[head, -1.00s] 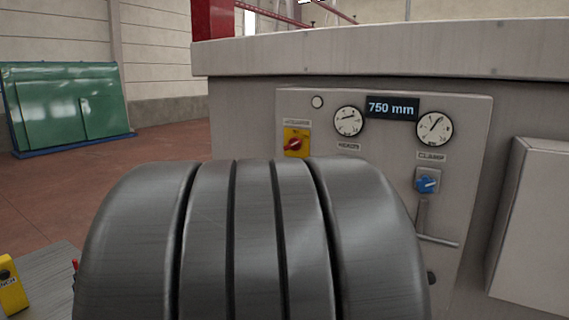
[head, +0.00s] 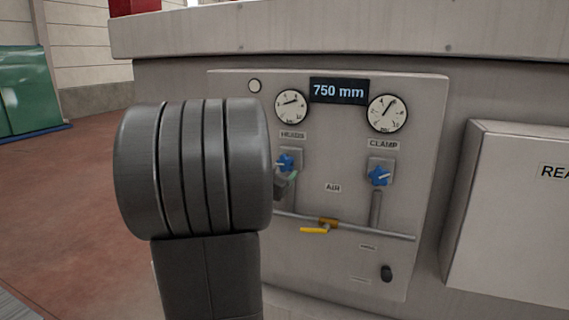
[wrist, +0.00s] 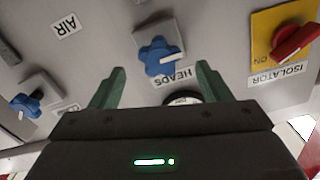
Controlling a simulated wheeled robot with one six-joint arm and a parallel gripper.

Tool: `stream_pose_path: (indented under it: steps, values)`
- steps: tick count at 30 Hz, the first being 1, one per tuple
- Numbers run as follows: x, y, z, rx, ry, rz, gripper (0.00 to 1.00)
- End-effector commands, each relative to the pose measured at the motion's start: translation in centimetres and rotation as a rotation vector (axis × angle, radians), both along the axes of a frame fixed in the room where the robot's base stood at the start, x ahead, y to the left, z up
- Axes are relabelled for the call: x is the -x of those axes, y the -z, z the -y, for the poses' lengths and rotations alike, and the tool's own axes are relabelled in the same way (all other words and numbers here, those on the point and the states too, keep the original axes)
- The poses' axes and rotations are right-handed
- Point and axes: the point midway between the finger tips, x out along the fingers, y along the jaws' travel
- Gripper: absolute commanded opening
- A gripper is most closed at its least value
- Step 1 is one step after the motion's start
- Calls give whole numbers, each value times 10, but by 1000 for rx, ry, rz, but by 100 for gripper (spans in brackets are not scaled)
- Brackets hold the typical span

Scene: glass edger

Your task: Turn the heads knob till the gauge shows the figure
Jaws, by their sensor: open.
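The heads knob (head: 287,162) is blue and lobed, under the HEADS label on the grey panel. In the wrist view the heads knob (wrist: 158,57) appears upside down, with a white pointer mark. My gripper (wrist: 160,84) is open, one green finger to each side of the knob's line, empty and seemingly short of it. In the head view my gripper (head: 285,186) shows only partly, just below the knob, behind my arm. The round heads gauge (head: 291,107) sits above the knob; its figures are too small to read surely. In the wrist view the gauge is mostly hidden.
A display (head: 338,91) reads 750 mm. The clamp gauge (head: 388,113) and blue clamp knob (head: 379,175) are at right. A yellow-handled air valve (head: 317,229) sits on a pipe below. The red isolator switch (wrist: 294,42) is beside the heads knob. A box (head: 510,215) juts out right.

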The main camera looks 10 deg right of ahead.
Motion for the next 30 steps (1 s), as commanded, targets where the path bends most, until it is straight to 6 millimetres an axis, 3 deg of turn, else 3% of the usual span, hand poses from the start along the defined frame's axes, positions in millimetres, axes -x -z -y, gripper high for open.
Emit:
stream_pose_path:
  steps: [9, 23, 30]
  values:
    - [-41, -1, 28, 0, 1, 0, 71]
    - [-50, 0, 34, -1, -1, 1, 71]
    - [-49, 0, 34, -1, -1, 0, 26]
